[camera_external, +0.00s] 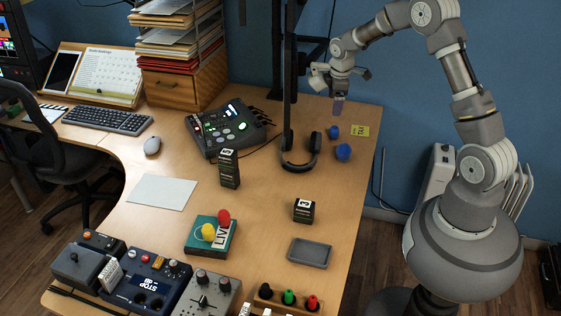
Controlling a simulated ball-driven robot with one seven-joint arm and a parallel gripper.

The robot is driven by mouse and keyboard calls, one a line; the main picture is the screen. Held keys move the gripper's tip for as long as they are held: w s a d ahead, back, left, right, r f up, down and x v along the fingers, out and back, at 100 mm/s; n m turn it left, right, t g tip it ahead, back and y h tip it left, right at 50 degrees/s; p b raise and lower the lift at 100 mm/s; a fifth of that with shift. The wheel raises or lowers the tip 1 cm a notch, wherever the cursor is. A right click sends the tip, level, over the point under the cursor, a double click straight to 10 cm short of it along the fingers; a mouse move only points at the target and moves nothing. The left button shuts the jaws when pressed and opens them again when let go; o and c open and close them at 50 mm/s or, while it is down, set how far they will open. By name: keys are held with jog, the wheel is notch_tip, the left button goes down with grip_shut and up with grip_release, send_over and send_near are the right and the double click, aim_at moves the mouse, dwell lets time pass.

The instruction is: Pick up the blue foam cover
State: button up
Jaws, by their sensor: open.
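Two small blue rounded pieces lie on the right part of the desk; I cannot tell for sure which is the foam cover. One blue piece (333,132) is farther back, and a larger blue piece (343,152) is a little nearer the camera. My gripper (338,101) points down above the desk's back right part, over and slightly behind the blue pieces. It is open and apart from both. Its fingertips are small here, and a purplish part shows at its lower end.
Red (223,217) and yellow (208,231) foam pieces sit on a green box (198,246). A grey tray (310,252) lies nearer.

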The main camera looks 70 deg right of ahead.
aim_at(344, 144)
jog(key=shift+g+y, duration=0.5)
jog(key=shift+y, duration=0.3)
jog(key=s+f, duration=0.1)
jog(key=f, duration=0.4)
jog(key=s+d+f, duration=0.1)
jog(key=s+f, duration=0.1)
jog(key=f, duration=0.3)
jog(key=s+f, duration=0.1)
jog(key=f, duration=0.5)
jog(key=shift+s+d, duration=0.2)
jog(key=shift+d, duration=0.15)
jog(key=f, duration=0.1)
jog(key=f+b, duration=0.1)
jog(key=f, duration=0.1)
jog(key=f+b, duration=0.1)
jog(key=f, duration=0.1)
jog(key=shift+d+f, duration=0.1)
jog(key=shift+d, duration=0.3)
jog(key=c, duration=1)
